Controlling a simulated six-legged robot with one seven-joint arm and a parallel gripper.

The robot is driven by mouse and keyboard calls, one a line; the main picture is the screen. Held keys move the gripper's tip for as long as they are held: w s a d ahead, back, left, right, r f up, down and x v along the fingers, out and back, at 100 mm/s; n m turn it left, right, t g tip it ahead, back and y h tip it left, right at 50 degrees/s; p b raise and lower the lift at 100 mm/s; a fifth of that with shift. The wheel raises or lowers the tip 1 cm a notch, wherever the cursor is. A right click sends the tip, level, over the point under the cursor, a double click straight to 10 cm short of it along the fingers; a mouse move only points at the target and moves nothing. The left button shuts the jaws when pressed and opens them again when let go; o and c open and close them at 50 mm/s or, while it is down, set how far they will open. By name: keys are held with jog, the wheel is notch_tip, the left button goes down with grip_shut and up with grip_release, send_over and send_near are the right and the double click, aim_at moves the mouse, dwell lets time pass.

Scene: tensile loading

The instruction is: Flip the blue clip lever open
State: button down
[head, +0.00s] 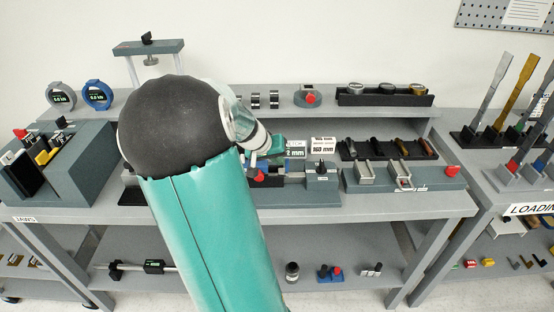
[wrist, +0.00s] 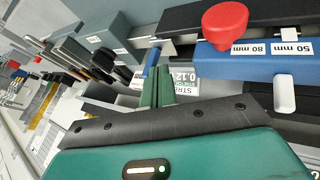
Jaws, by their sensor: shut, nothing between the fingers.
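My gripper (wrist: 158,84) has its two green fingers together, with nothing between them, in the wrist view. A small blue piece (wrist: 152,57) shows just beyond the fingertips. It may be the clip lever, but I cannot tell whether it is open or whether the fingers touch it. A blue bar (wrist: 255,60) marked 50 mm and 80 mm, with a red knob (wrist: 225,20), lies to the right of the fingers. In the head view my gripper (head: 276,149) is above the middle of the bench, partly hidden by my arm, near a red knob (head: 259,176).
A white peg (wrist: 284,95) stands beside the blue bar. In the head view, a grey block with clamps (head: 405,178) is right of the gripper, and display cards (head: 322,147) stand behind it. A raised shelf (head: 225,98) runs along the back.

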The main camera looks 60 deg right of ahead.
jog(key=shift+s+d+r, duration=0.1)
jog(key=shift+s, duration=0.1)
jog(key=shift+s+d+r+m+t+y, duration=0.15)
jog(key=shift+s+d+m+t+y, duration=0.25)
jog(key=shift+s+t, duration=0.45)
jog(key=shift+s+d+r+m+t+y, duration=0.2)
jog(key=shift+s+t+y, duration=0.35)
jog(key=shift+t, duration=0.5)
jog(key=shift+s+d+f+t+y, duration=0.1)
jog(key=shift+s+d+t+y, duration=0.4)
jog(key=shift+t, duration=0.4)
jog(key=shift+s+d+f+m+t+y, duration=0.1)
jog(key=shift+s+m+t+y, duration=0.05)
jog(key=shift+s+t+y, duration=0.3)
jog(key=shift+s+d+f+m+t+y, duration=0.1)
jog(key=shift+s+m+t, duration=0.1)
jog(key=shift+t, duration=0.35)
jog(key=shift+w+a+r, duration=0.1)
jog(key=shift+w, duration=0.05)
jog(key=shift+w+a+f, duration=0.3)
jog(key=shift+w+f, duration=0.15)
jog(key=shift+w, duration=0.15)
